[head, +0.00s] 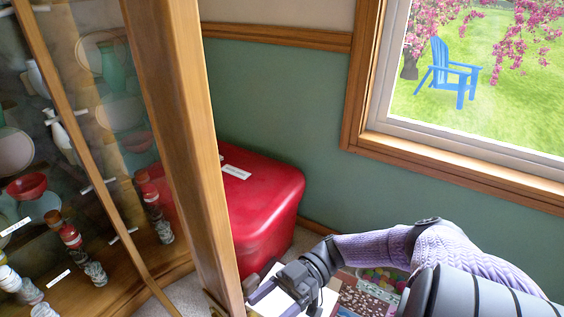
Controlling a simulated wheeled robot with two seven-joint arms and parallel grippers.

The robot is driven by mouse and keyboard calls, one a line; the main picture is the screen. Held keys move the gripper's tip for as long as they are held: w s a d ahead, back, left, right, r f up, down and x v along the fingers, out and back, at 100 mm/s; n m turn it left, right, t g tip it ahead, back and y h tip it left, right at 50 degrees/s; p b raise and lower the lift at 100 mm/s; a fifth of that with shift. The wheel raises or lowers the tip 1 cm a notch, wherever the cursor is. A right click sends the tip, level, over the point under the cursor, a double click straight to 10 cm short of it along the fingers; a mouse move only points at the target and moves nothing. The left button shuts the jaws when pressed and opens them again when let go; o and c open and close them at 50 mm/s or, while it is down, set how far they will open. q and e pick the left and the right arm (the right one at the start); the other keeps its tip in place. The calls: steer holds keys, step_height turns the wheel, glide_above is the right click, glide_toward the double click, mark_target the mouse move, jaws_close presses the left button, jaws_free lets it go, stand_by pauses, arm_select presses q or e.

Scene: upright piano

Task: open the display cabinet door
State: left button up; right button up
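The display cabinet fills the left side of the head view. Its glass door (105,125) has a wide wooden frame post (185,130) on the right and a thinner wooden strip (85,150) crossing behind the glass. I cannot tell for sure how far the door stands open. A small metal fitting (212,303) shows low on the post. My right gripper (268,292) is at the bottom, just right of the post's lower end. Its fingers look apart with nothing clearly between them; I cannot tell whether one touches the post. My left gripper is out of view.
Vases, bowls and plates, including a red bowl (27,186), stand inside the cabinet. A red chest (265,205) stands behind the post against the green wall. A patterned item (366,297) and a container of colourful pieces (383,276) lie near my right forearm. A window is at upper right.

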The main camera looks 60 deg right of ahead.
steer(key=b+v, duration=0.1)
steer(key=v, duration=0.5)
steer(key=shift+d, duration=0.25)
